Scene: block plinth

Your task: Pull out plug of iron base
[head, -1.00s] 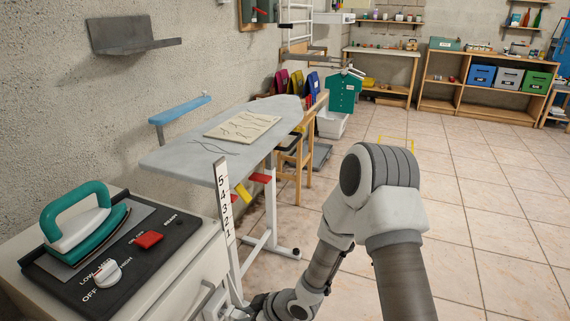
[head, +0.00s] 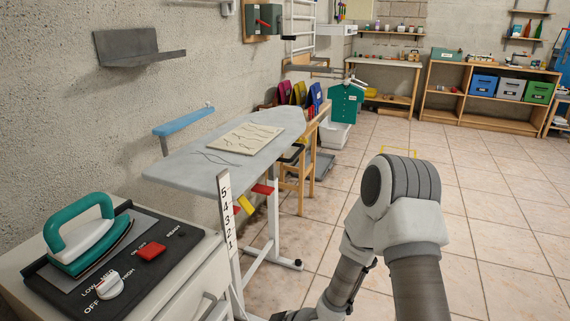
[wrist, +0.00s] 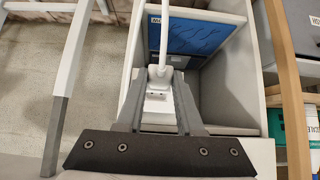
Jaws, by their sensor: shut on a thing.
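The iron base (head: 165,268) is a dark panel with a red switch and a white knob, on a white cabinet at lower left in the head view. A teal and white iron (head: 88,236) rests on it. In the wrist view my gripper (wrist: 159,78) is shut on a white plug (wrist: 160,73) with a white cable (wrist: 165,35) running up from it. A white block with small dark holes (wrist: 157,104) shows between the fingers, just below the plug. I cannot tell whether plug and block touch.
An ironing board (head: 190,165) with a cream panel (head: 245,138) stands behind the cabinet. A numbered upright strip (head: 226,215) stands at the cabinet's edge. In the wrist view an open compartment holds a blue panel (wrist: 190,40). Tiled floor to the right is clear.

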